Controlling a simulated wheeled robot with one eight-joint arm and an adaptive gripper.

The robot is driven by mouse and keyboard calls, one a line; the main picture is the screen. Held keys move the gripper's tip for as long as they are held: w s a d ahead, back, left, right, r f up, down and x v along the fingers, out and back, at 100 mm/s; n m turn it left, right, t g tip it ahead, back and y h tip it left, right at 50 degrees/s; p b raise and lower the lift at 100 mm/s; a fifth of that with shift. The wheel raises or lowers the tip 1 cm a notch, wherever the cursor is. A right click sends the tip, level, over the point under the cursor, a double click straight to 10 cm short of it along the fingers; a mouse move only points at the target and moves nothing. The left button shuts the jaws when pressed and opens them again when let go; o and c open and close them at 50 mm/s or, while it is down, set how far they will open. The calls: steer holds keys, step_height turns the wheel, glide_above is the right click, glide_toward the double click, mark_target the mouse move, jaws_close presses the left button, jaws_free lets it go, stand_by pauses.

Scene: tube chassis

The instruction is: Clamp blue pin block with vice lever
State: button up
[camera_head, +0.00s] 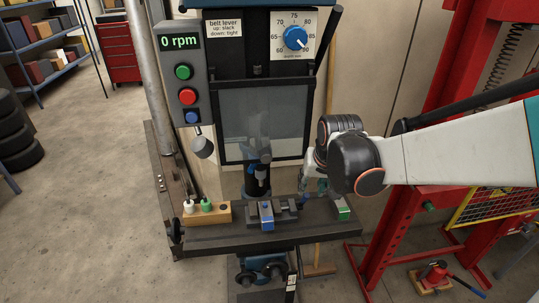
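A blue block (266,216) sits on the dark machine table (210,243), near its middle. A dark vice (287,211) is right beside it on the right. I cannot tell whether its jaws touch the block. My gripper (308,193) reaches in from the right and hangs low over the table, just right of the vice. Its fingers are small and partly blend with the vice's right end. The vice lever is not clear in this view, and I cannot see whether the fingers touch it. Whether the fingers are open or shut does not show.
A wooden holder (220,214) with a white and a green peg stands on the table's left. A green-topped block (341,209) lies at its right. A red press frame (446,75) stands right.

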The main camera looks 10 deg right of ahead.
mark_target(305, 197)
steer(key=b+x, duration=0.3)
steer(key=x, duration=0.7)
jaws_close()
